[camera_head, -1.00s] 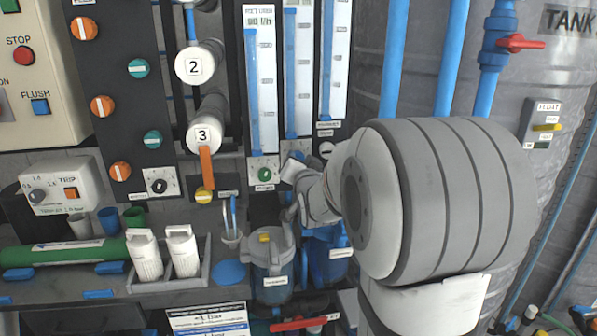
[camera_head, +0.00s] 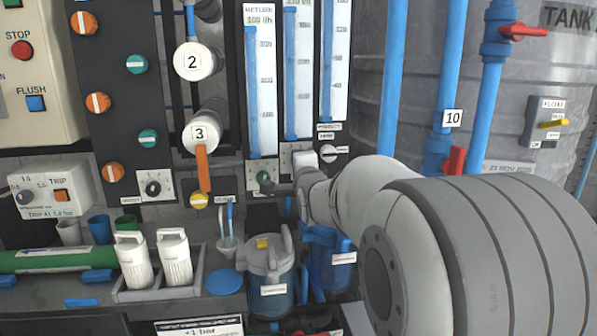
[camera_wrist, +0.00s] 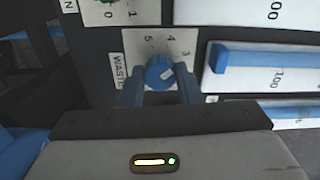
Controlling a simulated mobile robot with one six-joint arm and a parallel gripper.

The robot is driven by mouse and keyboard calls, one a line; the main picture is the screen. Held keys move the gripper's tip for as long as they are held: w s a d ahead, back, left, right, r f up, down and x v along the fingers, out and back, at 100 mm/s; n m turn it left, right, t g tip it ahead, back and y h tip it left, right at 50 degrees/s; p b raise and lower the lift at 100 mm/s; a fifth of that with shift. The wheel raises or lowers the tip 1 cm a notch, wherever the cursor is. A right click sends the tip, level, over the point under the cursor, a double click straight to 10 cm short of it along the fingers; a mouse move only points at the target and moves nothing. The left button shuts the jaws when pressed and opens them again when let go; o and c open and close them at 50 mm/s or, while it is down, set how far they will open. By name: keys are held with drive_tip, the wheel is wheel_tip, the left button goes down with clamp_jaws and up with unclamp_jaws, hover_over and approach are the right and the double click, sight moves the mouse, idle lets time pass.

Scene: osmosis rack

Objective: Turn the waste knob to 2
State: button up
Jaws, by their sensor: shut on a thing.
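The waste knob (camera_wrist: 160,72) is a round blue knob with a white mark, on a light plate with numbers 3, 4 and 5 readable around it. The white mark points up and to the right in the wrist view, roughly toward the 3. The WASTE label (camera_wrist: 118,72) is beside the plate. My gripper (camera_wrist: 160,88) has its blue fingers on both sides of the knob and is shut on it. In the head view my gripper (camera_head: 301,165) is at the panel below the flow tubes and hides the knob.
A green knob (camera_head: 264,178) is close on the left and a black knob (camera_head: 330,153) close on the right. Flow tubes (camera_head: 297,70) rise above. Blue pipes and a grey tank (camera_head: 545,70) are on the right.

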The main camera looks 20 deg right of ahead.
drive_tip(key=m+b, duration=0.2)
drive_tip(key=m, duration=0.9)
drive_tip(key=shift+m, duration=0.4)
idle(0.3)
drive_tip(key=o, duration=1)
drive_tip(key=shift+c, duration=0.2)
